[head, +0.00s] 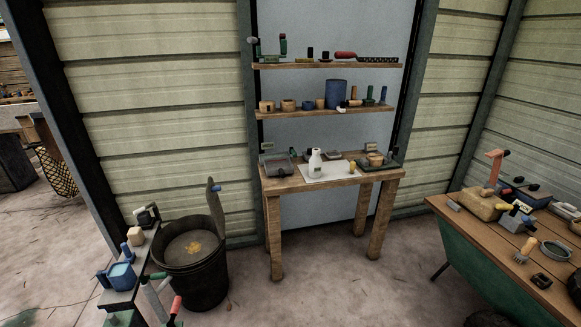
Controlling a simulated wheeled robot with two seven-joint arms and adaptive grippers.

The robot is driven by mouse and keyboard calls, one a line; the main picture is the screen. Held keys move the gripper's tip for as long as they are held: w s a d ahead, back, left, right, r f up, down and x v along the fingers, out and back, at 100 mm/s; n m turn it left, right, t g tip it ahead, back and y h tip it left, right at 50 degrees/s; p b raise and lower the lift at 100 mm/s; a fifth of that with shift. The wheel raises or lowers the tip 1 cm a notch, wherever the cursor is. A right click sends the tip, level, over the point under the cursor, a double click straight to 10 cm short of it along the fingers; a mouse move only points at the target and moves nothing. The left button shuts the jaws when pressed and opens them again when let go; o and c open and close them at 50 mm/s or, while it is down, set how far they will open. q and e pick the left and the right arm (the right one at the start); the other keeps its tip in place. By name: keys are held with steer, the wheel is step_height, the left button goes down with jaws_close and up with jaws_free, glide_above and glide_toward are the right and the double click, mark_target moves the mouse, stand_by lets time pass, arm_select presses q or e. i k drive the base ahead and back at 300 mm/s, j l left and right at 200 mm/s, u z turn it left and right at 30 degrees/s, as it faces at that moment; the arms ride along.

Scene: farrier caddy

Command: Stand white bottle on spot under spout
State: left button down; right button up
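A white bottle (315,163) stands upright on a pale flat board (341,173) on the small wooden table (286,187) at the back wall. I cannot clearly make out a spout, or a marked spot under one. Neither of my grippers shows in the head view.
Two shelves (345,112) of tools and pots hang above the table. A dark barrel (203,285) and a narrow bench with blue containers (121,276) stand at left. A cluttered workbench (470,215) stands at right. The floor (350,290) before the table is clear.

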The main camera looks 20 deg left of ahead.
mark_target(315, 161)
steer(key=i+j, duration=0.1)
steer(key=i, duration=0.3)
steer(key=i+j+u, duration=0.1)
steer(key=i, duration=0.35)
steer(key=i+j+z, duration=0.1)
steer(key=i+j, duration=0.15)
steer(key=i, duration=0.25)
